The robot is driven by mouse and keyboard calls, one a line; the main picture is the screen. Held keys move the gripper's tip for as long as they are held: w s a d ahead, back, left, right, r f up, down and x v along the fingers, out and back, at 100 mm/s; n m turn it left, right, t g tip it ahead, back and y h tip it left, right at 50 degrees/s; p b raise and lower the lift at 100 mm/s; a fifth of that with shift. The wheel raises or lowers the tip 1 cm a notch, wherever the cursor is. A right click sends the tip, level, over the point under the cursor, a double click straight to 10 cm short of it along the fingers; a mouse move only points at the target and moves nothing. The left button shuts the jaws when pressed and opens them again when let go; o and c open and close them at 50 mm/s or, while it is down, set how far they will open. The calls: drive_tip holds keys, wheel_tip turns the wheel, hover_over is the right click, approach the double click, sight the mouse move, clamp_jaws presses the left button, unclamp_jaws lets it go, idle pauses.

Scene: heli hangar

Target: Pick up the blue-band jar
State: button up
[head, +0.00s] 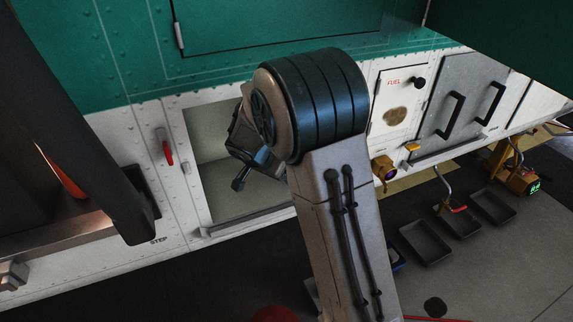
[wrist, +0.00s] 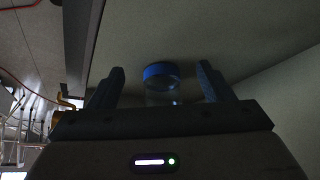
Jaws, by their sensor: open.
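The blue-band jar (wrist: 161,72) shows in the wrist view as a round blue band with a dim, clear-looking part below it. It lies ahead of my gripper (wrist: 162,84), between the two dark fingers as seen there. The fingers are apart and nothing is held. How far the jar is from the fingertips I cannot tell. In the head view my gripper (head: 240,180) is at the opening of a recessed compartment (head: 206,150) in the white panel, partly behind my own arm. The jar is not visible in the head view.
The compartment has a sill at its lower edge. A red handle (head: 167,152) is left of it. A fuel door (head: 396,102) and a grey door (head: 460,100) with black handles are to the right. Dark trays (head: 427,243) lie on the floor at the right.

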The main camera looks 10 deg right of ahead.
drive_tip(key=w+d, duration=0.1)
drive_tip(key=w+d+p, duration=0.1)
drive_tip(key=w+d, duration=0.1)
drive_tip(key=shift+w+d+p, duration=0.2)
drive_tip(key=shift+d+p, duration=0.1)
drive_tip(key=shift+w+d+f, duration=0.2)
drive_tip(key=shift+w+f, duration=0.1)
drive_tip(key=shift+f, duration=0.25)
drive_tip(key=c, duration=1.1)
drive_tip(key=shift+c, duration=0.5)
drive_tip(key=shift+r, duration=0.15)
